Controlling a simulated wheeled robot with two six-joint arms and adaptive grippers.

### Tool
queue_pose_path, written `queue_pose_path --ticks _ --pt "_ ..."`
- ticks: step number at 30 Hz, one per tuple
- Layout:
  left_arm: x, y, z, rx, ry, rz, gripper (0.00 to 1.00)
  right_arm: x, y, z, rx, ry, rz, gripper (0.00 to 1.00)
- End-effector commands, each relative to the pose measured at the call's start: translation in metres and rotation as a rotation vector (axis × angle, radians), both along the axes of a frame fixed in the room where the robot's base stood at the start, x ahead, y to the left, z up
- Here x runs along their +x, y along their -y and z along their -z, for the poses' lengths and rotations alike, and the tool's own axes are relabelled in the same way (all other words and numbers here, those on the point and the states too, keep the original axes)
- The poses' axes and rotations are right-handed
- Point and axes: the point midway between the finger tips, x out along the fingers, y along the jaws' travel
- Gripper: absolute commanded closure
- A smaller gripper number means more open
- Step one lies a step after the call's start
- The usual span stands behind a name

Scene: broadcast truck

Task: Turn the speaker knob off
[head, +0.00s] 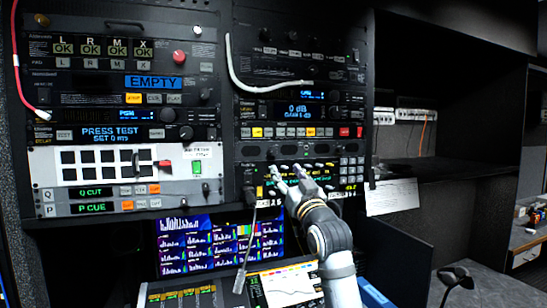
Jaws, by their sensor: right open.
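My right gripper (287,172) is open and empty, with its fingers up in front of the lower panel of the right rack. The lit key panel (340,178) behind it is partly hidden by the fingers. A dark panel (290,150) with oval grille-like openings and a small round part in its middle sits just above the fingertips. Which knob is the speaker knob cannot be told; any knob right behind the gripper is hidden. Other dark knobs show at the right rack (335,97) and the left rack (186,132). My left gripper is not in view.
A white cable (231,70) loops above. Monitors (210,240) and a lit console (290,283) lie below. A paper sheet (392,197) and open dark shelves are at right.

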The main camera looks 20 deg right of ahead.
Motion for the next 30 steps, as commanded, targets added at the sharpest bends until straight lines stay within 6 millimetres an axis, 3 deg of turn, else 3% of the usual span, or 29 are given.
queue_pose_path --ticks 6,15,26,30 --pt "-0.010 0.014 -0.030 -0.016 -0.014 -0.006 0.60 0.036 -0.002 -0.024 0.001 -0.003 0.000 0.50" --pt "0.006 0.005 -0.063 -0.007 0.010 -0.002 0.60 0.085 -0.003 -0.040 0.002 -0.002 -0.001 0.50" --pt "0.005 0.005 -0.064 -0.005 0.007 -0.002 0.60 0.093 -0.003 -0.039 0.000 0.000 0.000 0.50" --pt "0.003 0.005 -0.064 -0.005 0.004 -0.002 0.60 0.093 -0.003 -0.039 0.000 -0.001 0.000 0.67"
